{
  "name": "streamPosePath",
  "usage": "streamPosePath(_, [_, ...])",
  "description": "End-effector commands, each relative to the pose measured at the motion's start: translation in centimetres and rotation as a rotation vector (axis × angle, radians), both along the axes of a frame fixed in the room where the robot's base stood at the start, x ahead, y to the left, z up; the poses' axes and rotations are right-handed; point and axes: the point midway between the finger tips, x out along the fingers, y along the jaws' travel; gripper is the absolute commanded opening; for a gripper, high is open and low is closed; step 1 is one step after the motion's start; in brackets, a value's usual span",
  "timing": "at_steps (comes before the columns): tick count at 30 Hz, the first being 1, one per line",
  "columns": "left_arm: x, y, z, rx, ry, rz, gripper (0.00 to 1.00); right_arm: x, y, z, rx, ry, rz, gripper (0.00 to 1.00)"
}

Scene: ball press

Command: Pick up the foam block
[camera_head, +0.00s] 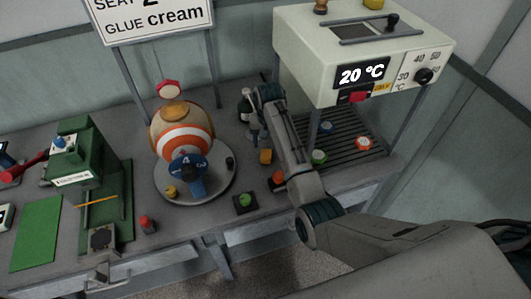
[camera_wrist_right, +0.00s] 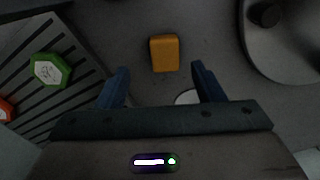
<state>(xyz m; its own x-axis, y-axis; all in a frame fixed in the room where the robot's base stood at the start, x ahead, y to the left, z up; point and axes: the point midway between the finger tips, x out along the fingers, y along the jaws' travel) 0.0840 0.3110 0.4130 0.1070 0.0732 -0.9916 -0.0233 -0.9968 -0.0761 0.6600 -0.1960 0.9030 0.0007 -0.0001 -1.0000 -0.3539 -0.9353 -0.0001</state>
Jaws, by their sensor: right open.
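The foam block, a small orange-yellow block (camera_head: 265,156), lies on the grey table between the round turntable and the slatted rack. In the right wrist view the block (camera_wrist_right: 164,53) is ahead of the fingertips, roughly centred between them and touching neither. My right gripper (camera_wrist_right: 162,85) is open, with its two dark blue fingers apart and nothing between them. In the head view my right arm reaches in from the lower right, and its gripper (camera_head: 258,132) hangs just behind the block, partly hidden by the arm. My left gripper is not in view.
A striped ball sits on the turntable (camera_head: 225,190) to the left. A slatted rack (camera_head: 345,160) under the heater box (camera_head: 350,45) holds several coloured pieces. A green-button box (camera_head: 246,203) sits near the front edge.

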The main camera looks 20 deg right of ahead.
Motion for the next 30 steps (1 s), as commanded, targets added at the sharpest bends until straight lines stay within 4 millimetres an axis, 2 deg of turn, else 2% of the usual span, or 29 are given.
streamPosePath(3, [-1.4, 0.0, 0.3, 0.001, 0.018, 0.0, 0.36, 0.0, 0.0, -1.1, 0.0, 0.0, 0.0, 0.62])
streamPosePath(6, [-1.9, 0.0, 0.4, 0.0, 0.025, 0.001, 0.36, 0.1, 0.0, -1.7, 0.0, 0.0, 0.0, 0.62])
streamPosePath(10, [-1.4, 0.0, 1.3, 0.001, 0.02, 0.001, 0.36, 0.3, 0.2, -2.8, 0.0, 0.002, 0.0, 0.62])
streamPosePath(17, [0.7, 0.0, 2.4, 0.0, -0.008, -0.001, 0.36, 0.6, 0.4, -5.9, -0.001, 0.001, 0.0, 0.62])
streamPosePath(21, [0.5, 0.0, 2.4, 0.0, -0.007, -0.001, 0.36, 0.6, 0.4, -6.7, 0.0, -0.002, 0.0, 0.62])
streamPosePath(26, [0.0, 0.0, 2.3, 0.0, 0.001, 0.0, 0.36, 0.6, 0.4, -6.8, 0.0, -0.002, 0.0, 0.62])
streamPosePath(27, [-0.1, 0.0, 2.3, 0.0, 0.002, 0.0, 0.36, 0.6, 0.4, -6.8, 0.0, -0.002, 0.0, 0.6])
streamPosePath(30, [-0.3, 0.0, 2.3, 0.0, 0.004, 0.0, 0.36, 0.6, 0.4, -6.8, 0.0, -0.002, 0.0, 0.4])
